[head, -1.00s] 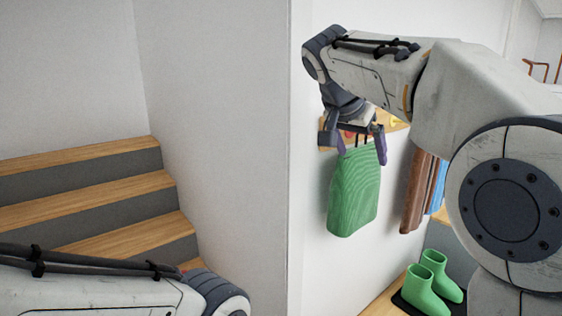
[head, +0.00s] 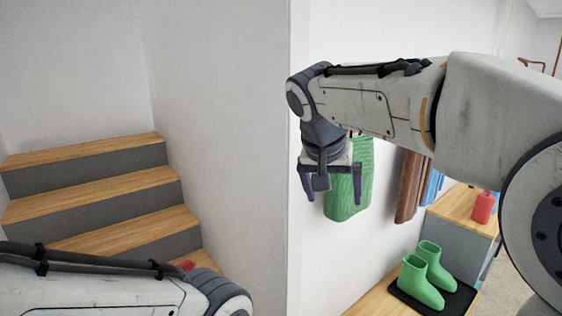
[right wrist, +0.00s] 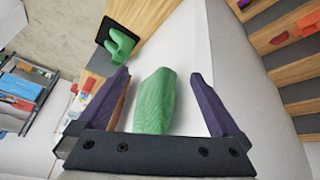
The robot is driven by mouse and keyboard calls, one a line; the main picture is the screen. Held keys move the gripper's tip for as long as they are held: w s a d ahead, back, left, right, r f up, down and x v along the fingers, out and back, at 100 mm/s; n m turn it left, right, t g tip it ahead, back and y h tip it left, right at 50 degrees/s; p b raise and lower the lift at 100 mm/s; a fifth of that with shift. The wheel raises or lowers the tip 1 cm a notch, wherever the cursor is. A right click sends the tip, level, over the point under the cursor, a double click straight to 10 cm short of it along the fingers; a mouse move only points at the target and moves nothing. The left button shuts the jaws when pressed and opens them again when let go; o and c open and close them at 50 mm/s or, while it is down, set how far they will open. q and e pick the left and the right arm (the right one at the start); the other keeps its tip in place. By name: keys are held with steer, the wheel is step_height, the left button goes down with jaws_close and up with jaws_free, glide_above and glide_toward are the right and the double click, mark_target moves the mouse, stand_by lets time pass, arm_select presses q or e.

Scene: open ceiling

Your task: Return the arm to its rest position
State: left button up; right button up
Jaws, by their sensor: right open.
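My right arm reaches in from the right in the head view, with its forearm across the upper right. My right gripper (head: 332,190) points down in front of the white wall. Its jaws are open, and in the right wrist view the two purple fingers (right wrist: 161,80) stand apart with nothing gripped. A green ribbed hanging item (head: 350,185) is behind the gripper, partly hidden by it. In the right wrist view the green item (right wrist: 155,100) shows between the fingers, beyond them. Only a link of my left arm shows at the lower left; its gripper is out of view.
Wooden stairs (head: 95,183) rise at the left beside a white wall corner (head: 293,200). Brown (head: 410,185) and blue (head: 432,187) items hang farther right. Green boots (head: 425,275) stand on a black mat (head: 455,300). A red bottle (head: 484,207) stands on a wooden-topped cabinet.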

steer(key=s+a+f+n+g+y+b, duration=0.1)
steer(key=s+f+n, duration=0.4)
steer(key=s+f, duration=0.6)
steer(key=s+a+f+n+g+y, duration=0.2)
steer(key=s+f+n, duration=0.4)
steer(key=s+f, duration=0.5)
steer(key=s+a+g, duration=0.1)
steer(key=s+a, duration=0.1)
steer(key=s, duration=0.3)
steer(key=shift+s+a+f+g+y+b, duration=0.15)
steer(key=shift+s+f+g+y+b, duration=0.1)
steer(key=shift+g+y+b, duration=0.15)
